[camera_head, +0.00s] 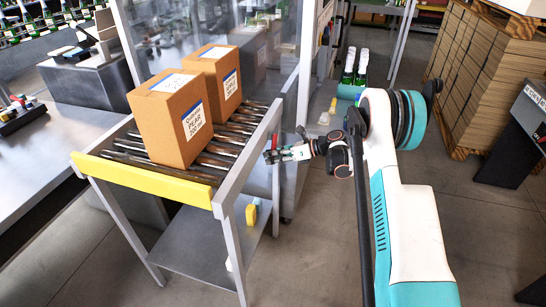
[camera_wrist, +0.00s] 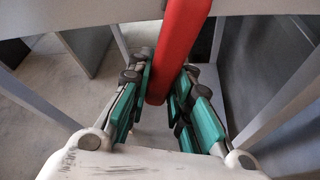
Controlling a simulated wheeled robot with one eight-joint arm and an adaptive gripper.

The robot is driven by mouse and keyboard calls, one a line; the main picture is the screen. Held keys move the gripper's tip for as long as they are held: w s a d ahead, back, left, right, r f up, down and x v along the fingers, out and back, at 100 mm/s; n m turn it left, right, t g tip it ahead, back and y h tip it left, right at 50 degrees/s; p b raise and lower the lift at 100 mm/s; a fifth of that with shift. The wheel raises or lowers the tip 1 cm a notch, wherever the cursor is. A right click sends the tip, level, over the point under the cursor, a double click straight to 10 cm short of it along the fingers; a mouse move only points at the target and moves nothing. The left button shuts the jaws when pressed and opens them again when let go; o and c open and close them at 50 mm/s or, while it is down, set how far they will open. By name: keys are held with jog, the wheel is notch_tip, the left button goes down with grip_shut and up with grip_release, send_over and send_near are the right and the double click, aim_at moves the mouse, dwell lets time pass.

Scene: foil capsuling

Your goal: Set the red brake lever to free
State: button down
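The red brake lever (camera_wrist: 182,45) runs down from the top edge of the wrist view, and its lower end lies between my fingers. My gripper (camera_wrist: 164,82) has its teal finger pads on either side of the lever, close against both edges, and looks shut on it. In the head view my gripper (camera_head: 272,156) is at the right side of the roller conveyor, by its grey frame leg. Only a small bit of red shows near the fingertips there, and most of the lever is hidden.
Two cardboard boxes (camera_head: 171,119) stand on the conveyor rollers (camera_head: 225,150), behind a yellow end bar (camera_head: 140,180). A clear panel rises behind my gripper. Floor is clear in front of the conveyor.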

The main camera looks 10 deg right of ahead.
jog(key=shift+s+a+r+m+g+y+b, duration=0.2)
jog(key=shift+s+m, duration=0.1)
jog(key=shift+m, duration=0.1)
jog(key=shift+s+a+r+m+g+y+b, duration=0.1)
jog(key=shift+s+a+m+g+y+b, duration=0.1)
jog(key=shift+s+m, duration=0.15)
jog(key=shift+s+a+r+m+g+y, duration=0.25)
jog(key=shift+s+r+m+g+y, duration=0.25)
jog(key=shift+m, duration=0.35)
jog(key=c, duration=1.4)
grip_release()
jog(key=shift+c, duration=0.2)
jog(key=shift+d, duration=0.1)
jog(key=v, duration=0.8)
jog(key=shift+c, duration=0.2)
